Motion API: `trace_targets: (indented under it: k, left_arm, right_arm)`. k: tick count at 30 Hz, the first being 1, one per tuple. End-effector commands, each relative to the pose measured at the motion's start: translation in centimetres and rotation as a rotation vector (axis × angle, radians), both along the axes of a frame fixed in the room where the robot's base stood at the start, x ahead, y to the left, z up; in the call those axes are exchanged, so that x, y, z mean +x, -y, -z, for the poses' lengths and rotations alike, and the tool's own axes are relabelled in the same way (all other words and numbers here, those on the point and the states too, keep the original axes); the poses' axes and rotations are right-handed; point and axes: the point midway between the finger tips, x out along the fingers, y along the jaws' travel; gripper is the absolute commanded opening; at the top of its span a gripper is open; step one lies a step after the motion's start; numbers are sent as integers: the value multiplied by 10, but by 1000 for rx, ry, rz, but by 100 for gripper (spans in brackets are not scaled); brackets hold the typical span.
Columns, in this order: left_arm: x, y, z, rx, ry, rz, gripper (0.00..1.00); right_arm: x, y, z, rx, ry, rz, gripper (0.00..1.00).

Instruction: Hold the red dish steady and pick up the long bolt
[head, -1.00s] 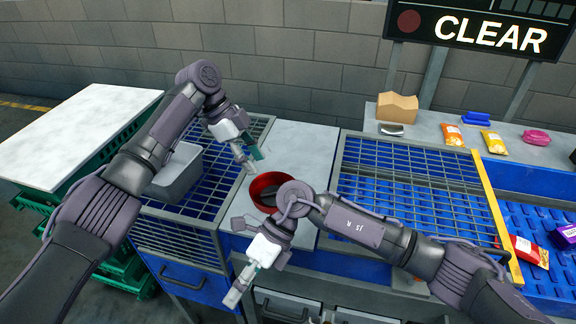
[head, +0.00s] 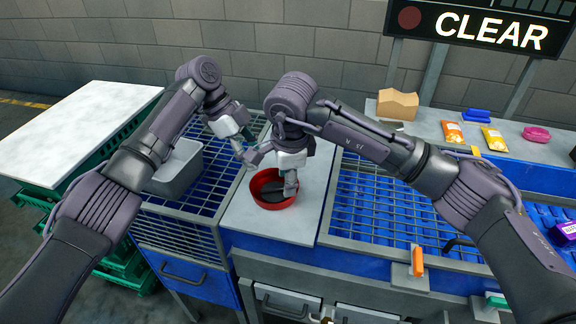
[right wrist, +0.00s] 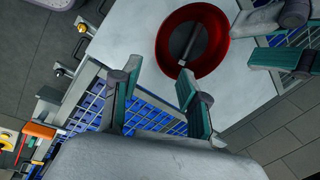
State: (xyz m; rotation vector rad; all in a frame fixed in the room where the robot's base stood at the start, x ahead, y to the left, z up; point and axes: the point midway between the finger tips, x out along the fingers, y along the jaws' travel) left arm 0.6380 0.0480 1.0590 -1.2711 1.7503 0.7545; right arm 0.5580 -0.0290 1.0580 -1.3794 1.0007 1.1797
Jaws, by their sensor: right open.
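The red dish (head: 258,190) stands on the pale worktop, below my two grippers in the head view. It also shows at the top of the right wrist view (right wrist: 221,58). A long grey bolt (right wrist: 190,42) lies inside it, leaning across its dark bottom. My right gripper (head: 290,188) points down at the dish's right side in the head view. In the right wrist view (right wrist: 160,73) its two teal fingers are apart, with nothing between them, short of the dish. My left gripper (head: 250,153) is beside the dish's far left; its fingers (right wrist: 247,40) look apart near the rim.
A grey bin (head: 178,172) sits on the blue grid to the left. The pale worktop (head: 315,175) is clear around the dish. A blue grid (head: 375,215) lies to the right, under my right arm. Several packets (head: 494,139) and a cardboard box (head: 397,104) stand at the back right.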

Motion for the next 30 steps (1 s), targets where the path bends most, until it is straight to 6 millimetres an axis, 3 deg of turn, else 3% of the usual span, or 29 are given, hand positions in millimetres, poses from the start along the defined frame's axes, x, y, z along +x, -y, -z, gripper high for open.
trace_targets:
  k: [6,12,18,26,30]
  left_arm:
    - [0,0,0,0,0,0,42]
    - [0,0,0,0,0,0,42]
    - [0,0,0,0,0,0,42]
    - [0,0,0,0,0,0,42]
    - [0,0,0,0,0,0,42]
  right_arm:
    - [7,-1,44,0,-4,1,44]
    - [12,-2,73,1,-3,1,44]
    - [15,-2,86,1,-1,2,44]
    - [15,-2,87,1,0,1,44]
    - [15,-2,87,1,0,1,26]
